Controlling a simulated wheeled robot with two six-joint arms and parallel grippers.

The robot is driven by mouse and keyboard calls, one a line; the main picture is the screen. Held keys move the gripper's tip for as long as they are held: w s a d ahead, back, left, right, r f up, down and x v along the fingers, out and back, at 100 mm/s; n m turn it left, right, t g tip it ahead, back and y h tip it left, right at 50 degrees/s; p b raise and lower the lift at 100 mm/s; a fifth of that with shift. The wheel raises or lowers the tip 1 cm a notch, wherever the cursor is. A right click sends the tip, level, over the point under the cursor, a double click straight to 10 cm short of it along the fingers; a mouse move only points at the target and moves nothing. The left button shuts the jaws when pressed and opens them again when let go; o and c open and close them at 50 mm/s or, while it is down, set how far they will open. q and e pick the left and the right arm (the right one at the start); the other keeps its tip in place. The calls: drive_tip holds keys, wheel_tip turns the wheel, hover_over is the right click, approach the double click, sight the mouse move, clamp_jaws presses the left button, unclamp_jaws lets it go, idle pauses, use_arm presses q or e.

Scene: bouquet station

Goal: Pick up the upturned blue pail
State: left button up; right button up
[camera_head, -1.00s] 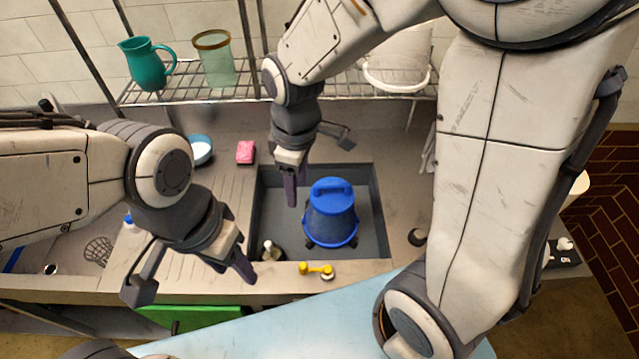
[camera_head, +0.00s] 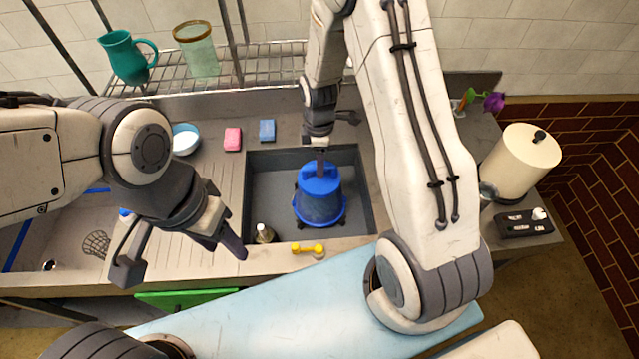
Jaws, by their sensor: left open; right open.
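The upturned blue pail (camera_head: 320,207) stands in the dark grey sink basin (camera_head: 264,195), its wide rim down and its narrow base up. A raised blue grip-like part shows on its top. My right gripper (camera_head: 320,166) is open and points down, its fingers directly above or at the pail's top. Only a narrow edge of the fingers shows, so I cannot tell whether they touch the pail. My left gripper (camera_head: 226,243) is open and empty, in front and to the left of the basin, apart from the pail.
A pink sponge (camera_head: 233,138) and blue sponge (camera_head: 267,130) lie behind. A wire shelf (camera_head: 255,68) holds a teal jug (camera_head: 126,57) and glass vase (camera_head: 197,50).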

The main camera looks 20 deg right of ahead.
sight(319, 187)
drive_tip(key=shift+f+p, duration=0.4)
drive_tip(key=shift+f, duration=1.25)
clamp_jaws()
